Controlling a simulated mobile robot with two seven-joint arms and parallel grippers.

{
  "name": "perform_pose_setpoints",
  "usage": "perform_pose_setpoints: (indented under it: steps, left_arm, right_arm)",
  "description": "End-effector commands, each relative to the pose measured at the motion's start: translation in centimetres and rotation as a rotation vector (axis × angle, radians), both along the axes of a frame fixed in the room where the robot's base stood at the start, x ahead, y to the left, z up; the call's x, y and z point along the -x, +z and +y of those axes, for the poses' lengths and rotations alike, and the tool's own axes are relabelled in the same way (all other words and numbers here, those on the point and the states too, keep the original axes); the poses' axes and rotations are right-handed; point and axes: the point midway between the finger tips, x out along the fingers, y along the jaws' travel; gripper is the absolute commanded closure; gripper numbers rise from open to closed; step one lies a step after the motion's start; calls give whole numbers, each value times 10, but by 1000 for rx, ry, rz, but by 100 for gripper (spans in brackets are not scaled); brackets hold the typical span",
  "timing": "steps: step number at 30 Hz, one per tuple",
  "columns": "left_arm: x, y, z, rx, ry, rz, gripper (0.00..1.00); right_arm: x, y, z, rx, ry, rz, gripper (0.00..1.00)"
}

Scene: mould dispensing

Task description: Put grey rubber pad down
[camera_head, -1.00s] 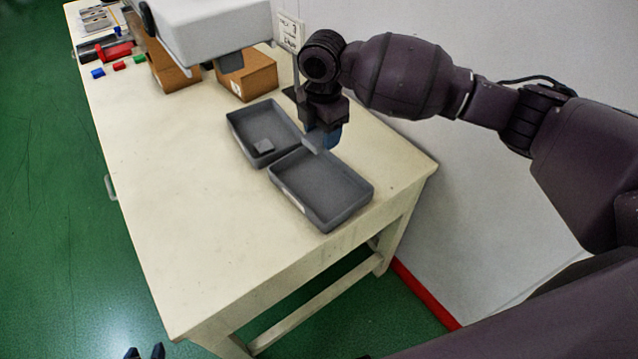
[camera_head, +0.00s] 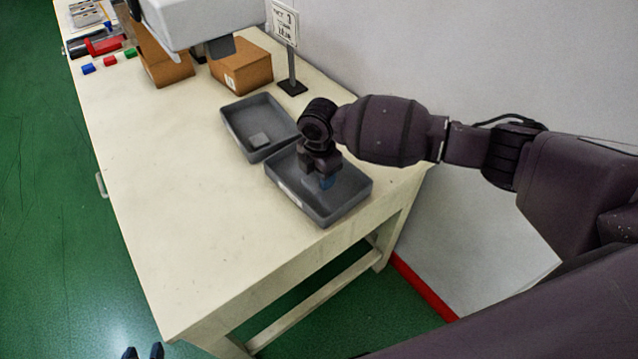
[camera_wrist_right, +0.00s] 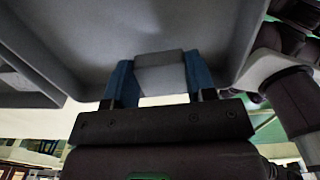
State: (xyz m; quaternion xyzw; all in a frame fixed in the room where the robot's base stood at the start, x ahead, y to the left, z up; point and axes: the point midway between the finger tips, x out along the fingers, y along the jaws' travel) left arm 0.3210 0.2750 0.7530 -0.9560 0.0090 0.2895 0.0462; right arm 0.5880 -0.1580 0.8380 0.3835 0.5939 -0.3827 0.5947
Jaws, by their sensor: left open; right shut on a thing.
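My left gripper (camera_head: 143,352) is open and empty at the bottom edge, over the floor.
Two cardboard boxes (camera_head: 246,70) and a small sign on a stand (camera_head: 288,45) stand behind the trays. Small blue, red and green blocks (camera_head: 110,61) lie at the far left. The wall is close on the right. The table's front left is clear.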

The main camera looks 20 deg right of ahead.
Motion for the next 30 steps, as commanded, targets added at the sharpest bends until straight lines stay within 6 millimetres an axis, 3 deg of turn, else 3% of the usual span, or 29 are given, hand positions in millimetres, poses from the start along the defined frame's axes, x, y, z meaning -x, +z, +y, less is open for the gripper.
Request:
perform_pose_setpoints:
  steps: [7,20,21,24,26,30]
  left_arm:
    - [3,-9,0,0,0,14,58]
    - [4,-10,0,-1,0,16,58]
    - [4,-10,1,-2,1,16,58]
    - [5,-10,1,-2,1,16,58]
    - [4,-10,1,-1,1,15,58]
    - [4,-10,1,-1,1,15,58]
  right_arm:
    - [1,-35,0,0,-1,4,73]
    - [1,-40,0,1,0,2,73]
    - [1,-40,0,1,0,2,45]
    - [1,-40,0,0,0,1,30]
    - [1,-40,0,0,0,1,24]
    - [1,-40,0,0,0,1,24]
